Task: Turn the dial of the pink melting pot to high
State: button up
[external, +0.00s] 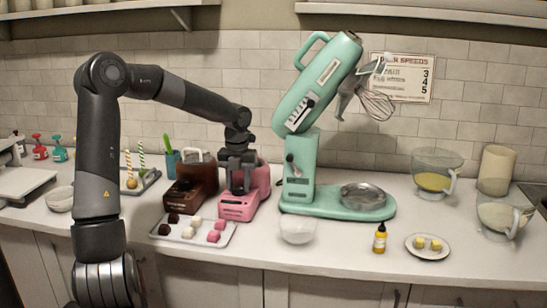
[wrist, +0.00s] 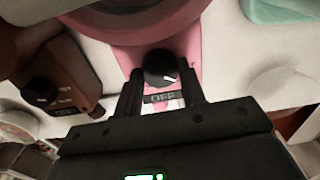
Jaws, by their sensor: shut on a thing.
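The pink melting pot (external: 240,207) stands on the counter between a brown pot and the mint mixer. It also fills the top of the wrist view (wrist: 189,45). Its black dial (wrist: 160,67) sits between my fingertips, with a white mark pointing to the right in the picture. A label reading OFF shows just below the dial. My gripper (wrist: 160,80) is shut on the dial, one finger on each side. In the external view my gripper (external: 238,180) is in front of the pink pot and hides the dial.
The brown melting pot (external: 185,197) stands close on the left; its own dial shows in the wrist view (wrist: 40,90). A tray of sweets (external: 175,233) lies in front.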

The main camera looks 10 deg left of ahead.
jog(key=m, duration=1.2)
jog(key=shift+f+m, duration=0.1)
jog(key=shift+m, duration=0.3)
jog(key=m, duration=1.2)
jog(key=shift+m, duration=0.4)
jog(key=o, duration=1)
